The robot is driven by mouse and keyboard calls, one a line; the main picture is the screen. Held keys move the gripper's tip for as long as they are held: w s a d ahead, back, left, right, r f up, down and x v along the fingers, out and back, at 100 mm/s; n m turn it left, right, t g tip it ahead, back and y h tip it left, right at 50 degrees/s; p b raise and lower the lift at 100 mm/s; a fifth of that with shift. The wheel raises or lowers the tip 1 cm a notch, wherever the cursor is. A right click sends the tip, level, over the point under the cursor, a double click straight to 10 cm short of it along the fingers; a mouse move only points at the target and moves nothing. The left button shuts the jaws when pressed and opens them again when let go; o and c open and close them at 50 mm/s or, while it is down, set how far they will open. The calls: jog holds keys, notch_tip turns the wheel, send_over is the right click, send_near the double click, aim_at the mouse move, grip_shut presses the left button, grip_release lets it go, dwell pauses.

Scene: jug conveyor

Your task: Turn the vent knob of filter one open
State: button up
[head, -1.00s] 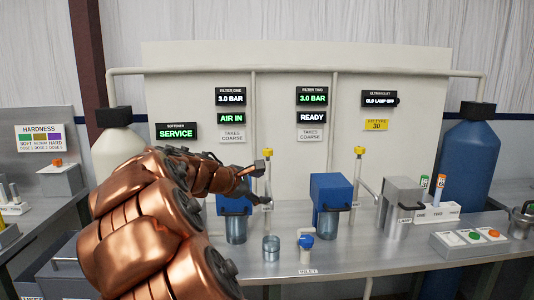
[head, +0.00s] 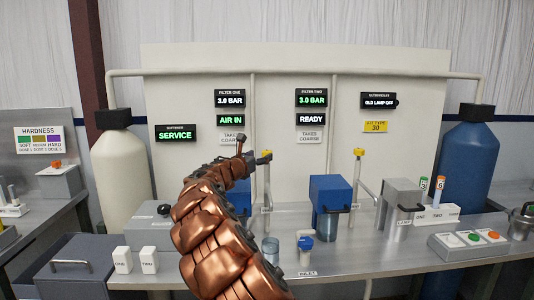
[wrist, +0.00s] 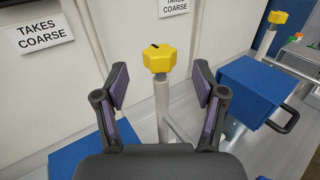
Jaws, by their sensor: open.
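The yellow vent knob of filter one (head: 264,157) tops a thin pale post to the right of filter one. In the wrist view the knob (wrist: 160,57) has a dark mark on top and sits centred ahead of my gripper. My gripper (wrist: 162,92) is open, with one purple-padded finger on each side of the post line. The knob appears just beyond the fingertips, and I see no contact. In the head view my gripper (head: 246,149) is beside the knob. Filter one's blue housing (wrist: 92,152) is mostly hidden by my arm. Its displays (head: 230,119) read 3.0 BAR and AIR IN.
The white wall panel (head: 205,80) is close behind. A clear beaker (head: 270,249) and a blue-topped valve (head: 305,243) stand on the bench front.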

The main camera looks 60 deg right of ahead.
aim_at(264, 154)
jog(key=shift+w+d+p, duration=0.2)
jog(key=shift+d+p, duration=0.55)
jog(key=shift+d, duration=2.25)
jog(key=c, duration=1.2)
